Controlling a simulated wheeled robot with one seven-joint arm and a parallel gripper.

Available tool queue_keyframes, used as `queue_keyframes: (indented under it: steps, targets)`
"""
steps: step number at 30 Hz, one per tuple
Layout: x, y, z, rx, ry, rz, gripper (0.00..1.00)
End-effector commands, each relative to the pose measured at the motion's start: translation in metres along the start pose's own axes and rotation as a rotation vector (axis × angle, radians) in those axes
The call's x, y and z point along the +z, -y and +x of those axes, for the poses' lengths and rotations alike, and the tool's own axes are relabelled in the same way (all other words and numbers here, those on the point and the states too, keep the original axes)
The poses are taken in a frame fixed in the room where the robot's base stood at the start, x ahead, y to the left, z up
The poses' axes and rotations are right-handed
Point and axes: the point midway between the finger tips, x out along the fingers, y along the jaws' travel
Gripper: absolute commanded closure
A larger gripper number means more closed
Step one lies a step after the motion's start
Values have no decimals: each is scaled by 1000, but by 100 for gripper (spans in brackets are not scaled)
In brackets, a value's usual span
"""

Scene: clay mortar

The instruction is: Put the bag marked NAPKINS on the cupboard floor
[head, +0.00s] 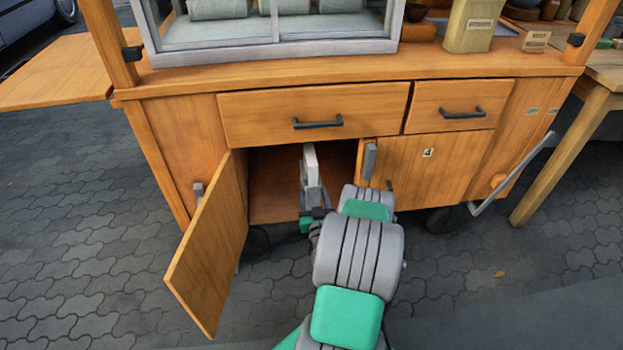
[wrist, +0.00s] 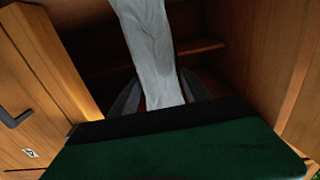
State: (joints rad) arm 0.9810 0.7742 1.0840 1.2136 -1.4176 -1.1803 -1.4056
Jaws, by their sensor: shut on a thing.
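My gripper (head: 313,192) is at the open front of the cupboard and shut on a thin, pale grey-white bag (head: 309,158). The bag stands roughly upright between the fingers, its upper part inside the opening below the large drawer. In the wrist view the bag (wrist: 150,50) runs up from between the dark fingers, slightly tilted. No lettering can be read on it. The cupboard floor (head: 268,207) is reddish-brown wood and shows bare left of the gripper. My arm hides the floor on the right.
The left cupboard door (head: 212,250) hangs wide open toward me. The right door (head: 430,168), marked 4, is shut. The two drawers (head: 312,112) above are shut. A wooden ledge (wrist: 205,47) shows inside the cupboard in the wrist view. A push handle (head: 510,175) sticks out at right.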

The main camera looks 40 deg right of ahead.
Motion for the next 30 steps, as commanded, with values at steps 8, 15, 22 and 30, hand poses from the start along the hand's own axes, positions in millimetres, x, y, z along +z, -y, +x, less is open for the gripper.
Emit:
queue_keyframes:
  steps: [8, 15, 22, 30]
  targets:
    - [-1, 0, 56, 1, -2, -2, 100]
    - [-1, -1, 98, 1, -3, -2, 100]
    - [22, -3, 114, 6, 0, 0, 100]
    - [34, -3, 114, 5, -4, -1, 100]
